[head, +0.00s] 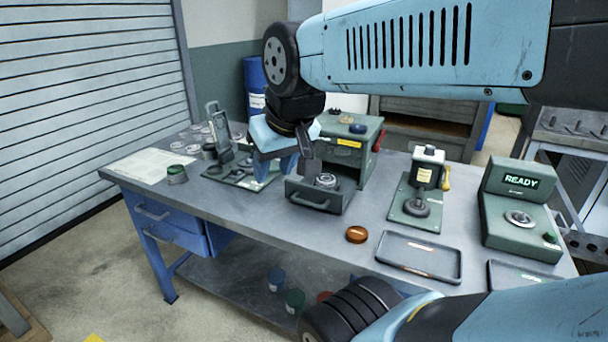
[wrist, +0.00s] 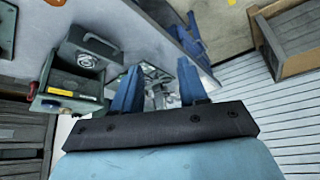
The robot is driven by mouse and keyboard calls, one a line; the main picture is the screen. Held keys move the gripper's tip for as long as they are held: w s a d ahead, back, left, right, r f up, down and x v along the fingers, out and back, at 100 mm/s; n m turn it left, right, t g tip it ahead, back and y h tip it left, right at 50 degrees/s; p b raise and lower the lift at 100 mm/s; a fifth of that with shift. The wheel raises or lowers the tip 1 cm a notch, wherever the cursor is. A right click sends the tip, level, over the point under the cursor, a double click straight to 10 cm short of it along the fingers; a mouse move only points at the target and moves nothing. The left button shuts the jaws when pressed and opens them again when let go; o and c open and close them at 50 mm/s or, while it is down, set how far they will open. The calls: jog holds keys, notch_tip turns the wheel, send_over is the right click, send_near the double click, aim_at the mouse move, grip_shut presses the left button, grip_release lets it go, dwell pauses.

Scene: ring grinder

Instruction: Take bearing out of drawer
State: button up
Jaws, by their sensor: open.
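The bearing (head: 326,181) is a silver ring lying in the pulled-out drawer (head: 318,200) of a small green cabinet (head: 347,150) on the workbench. In the wrist view the bearing (wrist: 86,60) shows in the open drawer (wrist: 92,48), left of my gripper. My gripper (head: 286,166) is above the bench, just left of the drawer, fingers pointing down. In the wrist view its two blue fingers (wrist: 158,86) are spread apart with nothing between them. It does not touch the bearing. My arm partly hides the cabinet's left side in the head view.
A green fixture (head: 232,160) stands left of the drawer, close to my gripper. A press (head: 424,190) and a green unit reading READY (head: 522,210) stand at the right. An orange-brown disc (head: 357,234) and an empty-looking tray (head: 420,257) lie in front.

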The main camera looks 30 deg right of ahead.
aim_at(326, 175)
jog(key=shift+w, duration=0.25)
jog(key=shift+o, duration=0.4)
jog(key=shift+a, duration=0.1)
